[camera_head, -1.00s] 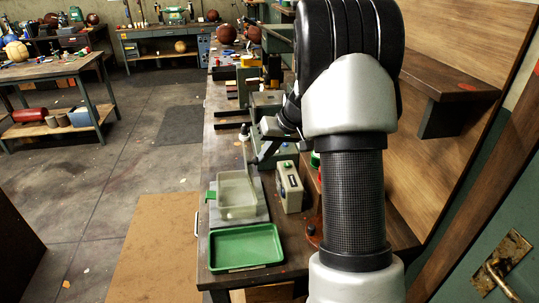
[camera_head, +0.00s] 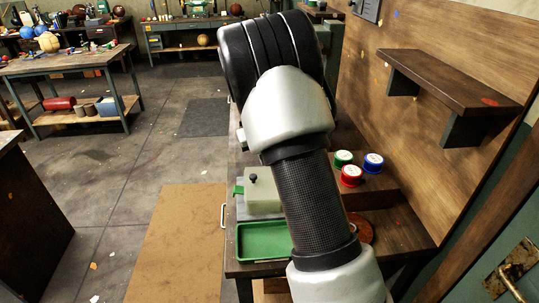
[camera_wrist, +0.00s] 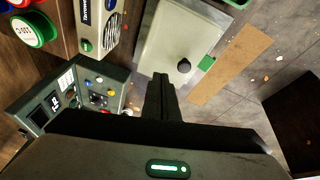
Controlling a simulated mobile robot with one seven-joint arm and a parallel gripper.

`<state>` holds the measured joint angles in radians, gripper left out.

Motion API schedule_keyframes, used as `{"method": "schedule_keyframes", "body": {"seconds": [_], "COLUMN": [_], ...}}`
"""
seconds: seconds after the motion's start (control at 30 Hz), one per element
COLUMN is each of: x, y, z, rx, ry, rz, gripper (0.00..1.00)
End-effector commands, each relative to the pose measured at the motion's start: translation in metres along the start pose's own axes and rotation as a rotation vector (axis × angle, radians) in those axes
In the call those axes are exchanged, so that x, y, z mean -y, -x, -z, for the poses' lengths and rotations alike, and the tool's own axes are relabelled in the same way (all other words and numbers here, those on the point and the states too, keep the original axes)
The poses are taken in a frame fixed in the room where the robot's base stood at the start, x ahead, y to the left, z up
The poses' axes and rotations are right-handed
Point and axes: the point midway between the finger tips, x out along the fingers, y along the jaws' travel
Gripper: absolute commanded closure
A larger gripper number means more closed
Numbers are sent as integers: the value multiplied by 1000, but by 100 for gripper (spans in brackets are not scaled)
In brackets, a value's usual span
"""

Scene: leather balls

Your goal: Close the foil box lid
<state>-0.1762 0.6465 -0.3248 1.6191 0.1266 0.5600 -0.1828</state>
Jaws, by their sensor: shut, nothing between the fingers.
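The foil box is pale, with a green tab (camera_wrist: 207,63) on one side. Its lid (camera_head: 268,188) lies flat over the box top, with a black knob (camera_head: 253,178) on it. In the wrist view the lid (camera_wrist: 172,35) and the knob (camera_wrist: 184,65) face the camera. My gripper (camera_wrist: 160,88) is shut and empty, its fingertips over the lid's edge beside the knob. I cannot tell whether they touch it. In the head view my arm hides the gripper and part of the box.
A green tray (camera_head: 262,241) sits in front of the box. Several coloured tape rolls, such as a red one (camera_head: 350,176), stand to the right. A device with buttons (camera_wrist: 75,95) and a light grey one (camera_wrist: 97,28) stand close by. The floor is left of the bench.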

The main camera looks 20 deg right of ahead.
Motion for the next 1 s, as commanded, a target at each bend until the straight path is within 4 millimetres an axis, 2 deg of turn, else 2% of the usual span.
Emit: {"method": "schedule_keyframes", "body": {"seconds": [0.03,0.33,0.63,1.0], "x": [10,37,56,64], "y": [-2,-20,-38,-48], "z": [1,1,-1,-3], "rx": [8,63,113,114], "ry": [23,109,179,174], "rz": [-29,-254,-452,-448], "gripper": [100,100,100,100]}}
